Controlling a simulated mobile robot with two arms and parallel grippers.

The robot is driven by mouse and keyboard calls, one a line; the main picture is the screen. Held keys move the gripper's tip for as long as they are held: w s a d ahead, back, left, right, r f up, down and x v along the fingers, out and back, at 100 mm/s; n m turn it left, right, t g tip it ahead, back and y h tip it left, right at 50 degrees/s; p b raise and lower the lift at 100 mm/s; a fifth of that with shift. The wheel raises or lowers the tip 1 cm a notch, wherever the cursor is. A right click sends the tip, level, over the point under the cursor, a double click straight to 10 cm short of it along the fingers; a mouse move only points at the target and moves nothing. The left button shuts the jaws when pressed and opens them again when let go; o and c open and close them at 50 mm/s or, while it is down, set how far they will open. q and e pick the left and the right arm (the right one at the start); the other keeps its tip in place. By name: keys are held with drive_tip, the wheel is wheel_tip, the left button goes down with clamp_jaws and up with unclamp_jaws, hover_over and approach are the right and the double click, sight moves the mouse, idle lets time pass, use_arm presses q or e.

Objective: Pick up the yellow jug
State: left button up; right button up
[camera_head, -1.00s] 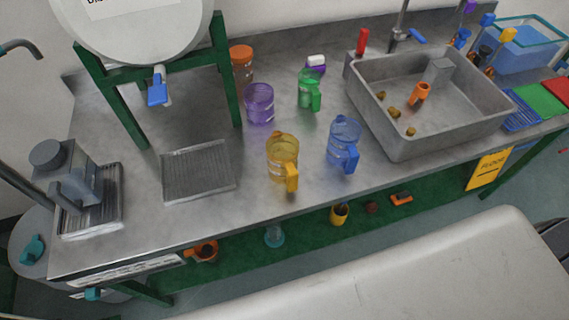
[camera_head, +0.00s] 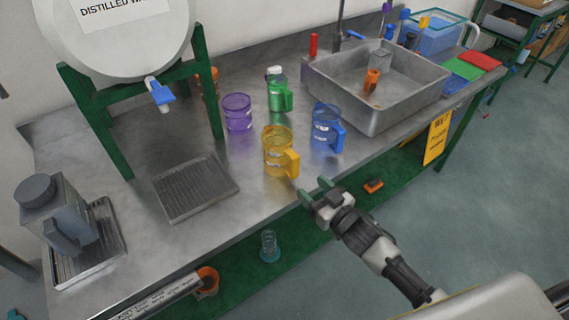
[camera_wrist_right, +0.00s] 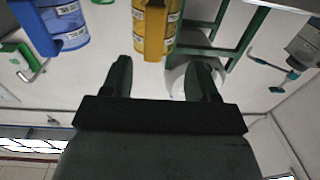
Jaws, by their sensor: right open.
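The yellow jug (camera_head: 277,152) stands upright on the metal bench, its handle (camera_head: 291,164) toward the bench's front edge. My right gripper (camera_head: 315,190) is open and empty, by the front edge, just in front and to the right of the jug, apart from it. In the right wrist view the yellow jug (camera_wrist_right: 154,25) shows at the top, cut off by the frame, its handle pointing toward the gap between my open fingers (camera_wrist_right: 161,72). My left gripper is not in view.
A blue jug (camera_head: 326,127) stands right of the yellow one; a purple jug (camera_head: 237,112) and a green jug (camera_head: 279,97) stand behind. A ribbed tray (camera_head: 197,187) lies to the left. A sink (camera_head: 377,120) is at the right, and a green-framed tank (camera_head: 120,45) at the back left.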

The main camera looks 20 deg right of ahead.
sight(297, 168)
drive_tip(key=x, duration=0.4)
drive_tip(key=shift+d, duration=0.2)
drive_tip(key=x, duration=0.3)
drive_tip(key=p+x, duration=0.1)
drive_tip(key=shift+w+d+r, duration=0.1)
drive_tip(key=shift+w+r, duration=0.15)
drive_tip(key=shift+w, duration=0.55)
drive_tip(key=shift+s, duration=0.1)
drive_tip(key=shift+c, duration=0.2)
clamp_jaws()
